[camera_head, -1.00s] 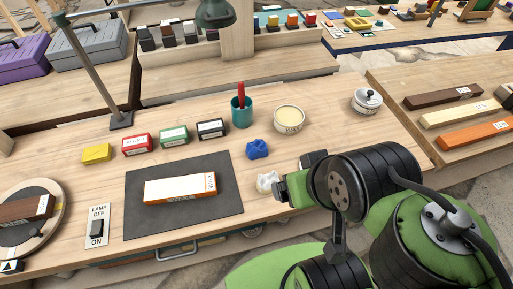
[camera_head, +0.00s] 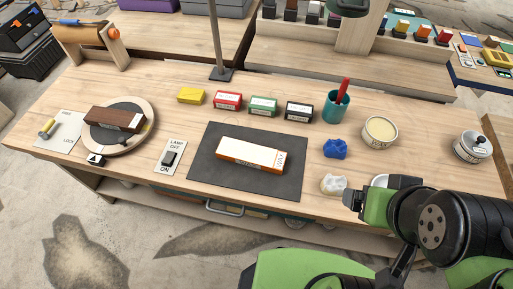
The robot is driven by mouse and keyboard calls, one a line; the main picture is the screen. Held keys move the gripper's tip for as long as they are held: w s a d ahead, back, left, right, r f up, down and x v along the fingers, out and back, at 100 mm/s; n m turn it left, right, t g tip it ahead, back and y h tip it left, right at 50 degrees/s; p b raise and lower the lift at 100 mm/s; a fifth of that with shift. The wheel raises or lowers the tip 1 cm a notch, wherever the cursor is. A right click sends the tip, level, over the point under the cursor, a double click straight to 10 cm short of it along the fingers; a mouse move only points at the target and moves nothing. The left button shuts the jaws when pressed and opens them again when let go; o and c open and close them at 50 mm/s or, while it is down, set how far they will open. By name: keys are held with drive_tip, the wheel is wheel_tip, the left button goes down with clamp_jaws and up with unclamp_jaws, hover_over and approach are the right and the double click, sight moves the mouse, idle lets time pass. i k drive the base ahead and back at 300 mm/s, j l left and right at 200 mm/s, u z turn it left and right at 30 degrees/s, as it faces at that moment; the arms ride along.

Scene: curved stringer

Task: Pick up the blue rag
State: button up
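The blue rag (camera_head: 335,148) is a small crumpled bundle on the wooden workbench, right of the dark mat and below the teal cup. A white crumpled rag (camera_head: 333,184) lies just in front of it. My gripper (camera_head: 352,200) is at the right, close to the white rag and nearer the bench's front edge than the blue rag. It is apart from the blue rag. Its fingers are small and partly hidden by the wrist, so I cannot tell whether they are open.
An orange and white wax block (camera_head: 250,154) lies on the dark mat (camera_head: 212,172). The teal cup (camera_head: 336,107) with a red tool, a cream-filled tin (camera_head: 380,131) and a lidded pot (camera_head: 472,146) stand behind and right. Small boxes (camera_head: 263,106) line the back.

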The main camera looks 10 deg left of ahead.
sight(332, 149)
drive_tip(key=j+u, duration=0.3)
drive_tip(key=u, duration=0.2)
drive_tip(key=j+u, duration=0.25)
drive_tip(key=u, duration=0.25)
drive_tip(key=i+j+u, duration=0.1)
drive_tip(key=j+u, duration=0.15)
drive_tip(key=u, duration=0.25)
